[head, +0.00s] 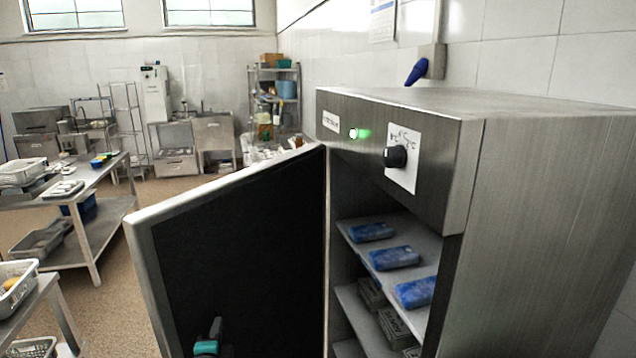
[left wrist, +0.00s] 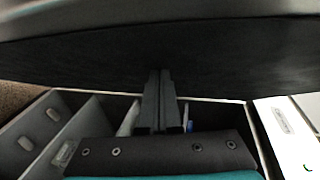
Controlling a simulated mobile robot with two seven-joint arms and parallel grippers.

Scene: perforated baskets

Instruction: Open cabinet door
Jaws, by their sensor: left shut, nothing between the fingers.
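The metal cabinet (head: 540,180) stands at the right in the head view. Its door (head: 235,240) is swung wide open to the left, with the dark inner face showing. The door's dark panel also fills the upper part of the left wrist view (left wrist: 80,62). My left gripper (head: 213,332) shows at the bottom of the head view, in front of the door's inner side. In the left wrist view its fingers (left wrist: 158,85) are together and empty, pointing at the dark panel; I cannot tell if they touch it. My right gripper is not in view.
Blue packs (head: 396,257) lie on the cabinet's upper shelf, with boxes (head: 393,325) on the shelf below. A knob (head: 395,156) and a green light sit on the cabinet front. Metal tables (head: 90,215) with baskets stand at the left; floor is clear between them and the door.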

